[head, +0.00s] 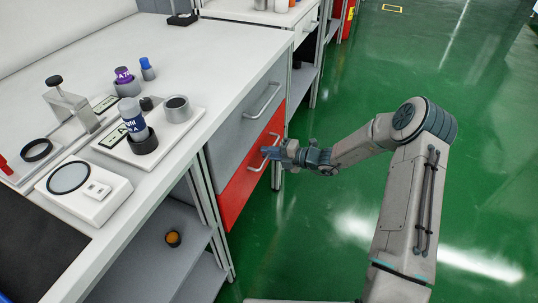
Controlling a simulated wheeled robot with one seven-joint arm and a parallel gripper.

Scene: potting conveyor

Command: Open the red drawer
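The red drawer (238,191) is the lower drawer of the bench unit, below a grey drawer (240,129). Its front looks flush with the unit. It has a pale bar handle (255,168), partly hidden by my gripper. My gripper (267,152) is at the middle of this handle, reaching in from the right. The fingertips overlap the bar in the head view. They are too small to tell whether they are closed on it or only around it.
The white bench top (207,66) holds a purple-capped bottle (124,76), a blue-capped bottle (147,69), a white device (84,190) and other labware. The green floor (330,220) beside the drawer is clear apart from my arm.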

